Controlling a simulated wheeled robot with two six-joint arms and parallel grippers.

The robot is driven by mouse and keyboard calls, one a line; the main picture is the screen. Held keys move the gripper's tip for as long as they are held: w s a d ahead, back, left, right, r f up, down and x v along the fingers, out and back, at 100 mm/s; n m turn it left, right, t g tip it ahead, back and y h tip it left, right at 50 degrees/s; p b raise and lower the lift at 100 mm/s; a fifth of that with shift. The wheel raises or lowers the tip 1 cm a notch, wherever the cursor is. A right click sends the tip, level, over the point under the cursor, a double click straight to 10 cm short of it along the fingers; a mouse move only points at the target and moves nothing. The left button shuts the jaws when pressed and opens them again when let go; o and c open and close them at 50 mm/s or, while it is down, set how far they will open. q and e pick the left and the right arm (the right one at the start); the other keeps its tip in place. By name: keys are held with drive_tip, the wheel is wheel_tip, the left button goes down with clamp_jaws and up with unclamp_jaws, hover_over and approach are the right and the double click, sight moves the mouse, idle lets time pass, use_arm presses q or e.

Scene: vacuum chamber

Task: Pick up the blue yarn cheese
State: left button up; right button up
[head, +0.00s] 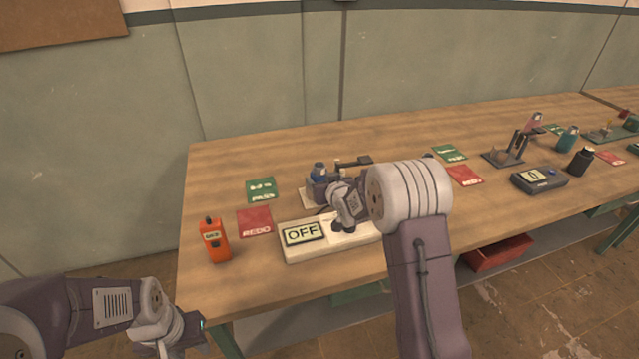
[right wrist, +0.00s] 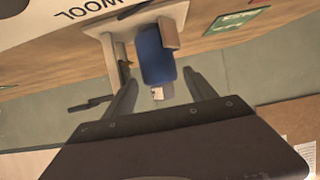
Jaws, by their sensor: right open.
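The blue yarn cheese (head: 319,170) shows as a small blue cylinder on a holder near the middle of the table, partly hidden in the head view. In the right wrist view the blue yarn cheese (right wrist: 155,54) stands out just beyond and between the two open fingers of my right gripper (right wrist: 162,88), which hold nothing. In the head view my right wrist reaches in beside the holder and hides part of it. My left gripper (head: 196,330) is low at the left, off the table's front edge; its jaws are not clear.
A white device with an OFF display (head: 303,234) lies before the holder. An orange tester (head: 214,240), a red REDO card (head: 254,222) and a green PASS card (head: 261,189) lie to the left. Other devices stand at right. The table's left back is clear.

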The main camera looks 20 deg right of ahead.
sight(322, 180)
drive_tip(key=x, duration=0.4)
drive_tip(key=shift+w+f, duration=0.1)
drive_tip(key=shift+f, duration=0.15)
drive_tip(key=shift+w+f, duration=0.15)
drive_tip(key=shift+w, duration=0.2)
drive_tip(key=shift+s, duration=0.1)
drive_tip(key=c, duration=1.4)
wheel_tip(322, 180, up, 10)
drive_tip(key=shift+r+p, duration=0.1)
drive_tip(key=shift+p, duration=0.7)
